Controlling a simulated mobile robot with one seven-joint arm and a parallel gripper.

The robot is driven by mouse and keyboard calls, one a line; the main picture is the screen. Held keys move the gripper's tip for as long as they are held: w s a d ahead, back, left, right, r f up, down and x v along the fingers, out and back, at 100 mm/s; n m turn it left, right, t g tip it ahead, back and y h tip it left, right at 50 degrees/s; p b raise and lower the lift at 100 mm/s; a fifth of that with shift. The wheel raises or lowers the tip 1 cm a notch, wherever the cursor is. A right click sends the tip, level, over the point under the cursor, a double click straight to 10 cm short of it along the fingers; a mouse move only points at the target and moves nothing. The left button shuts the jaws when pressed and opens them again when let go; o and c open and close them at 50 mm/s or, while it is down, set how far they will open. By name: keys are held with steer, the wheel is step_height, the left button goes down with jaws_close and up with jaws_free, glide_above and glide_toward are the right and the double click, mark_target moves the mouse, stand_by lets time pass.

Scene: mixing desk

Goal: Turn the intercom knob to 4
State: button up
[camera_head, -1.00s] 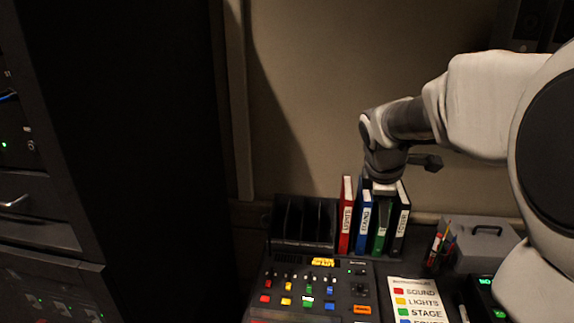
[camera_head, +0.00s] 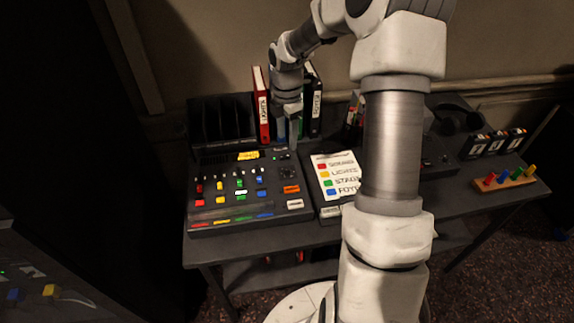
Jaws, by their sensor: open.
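The black mixing desk (camera_head: 215,176) stands on the table at left centre, with colour sliders and buttons. A small dark knob (camera_head: 288,172) shows at its upper right, above an orange label; I cannot read its label or setting, nor confirm it is the intercom knob. My gripper (camera_head: 288,144) is open and points down at the back right of the desk, just above and behind this knob. It appears apart from the knob, and the fingers hide part of the panel's back edge.
Red (camera_head: 262,105) and black (camera_head: 314,100) binders stand behind my gripper, beside a dark rack (camera_head: 222,118). A sheet with colour labels (camera_head: 336,172) lies right of the desk. A wooden block with coloured pegs (camera_head: 507,180) is at far right. My arm hides the table's middle.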

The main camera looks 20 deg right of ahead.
mark_target(287, 168)
step_height(287, 168, down, 12)
steer(key=shift+r+b, duration=0.1)
steer(key=shift+b, duration=0.45)
steer(key=shift+c, duration=0.2)
jaws_close()
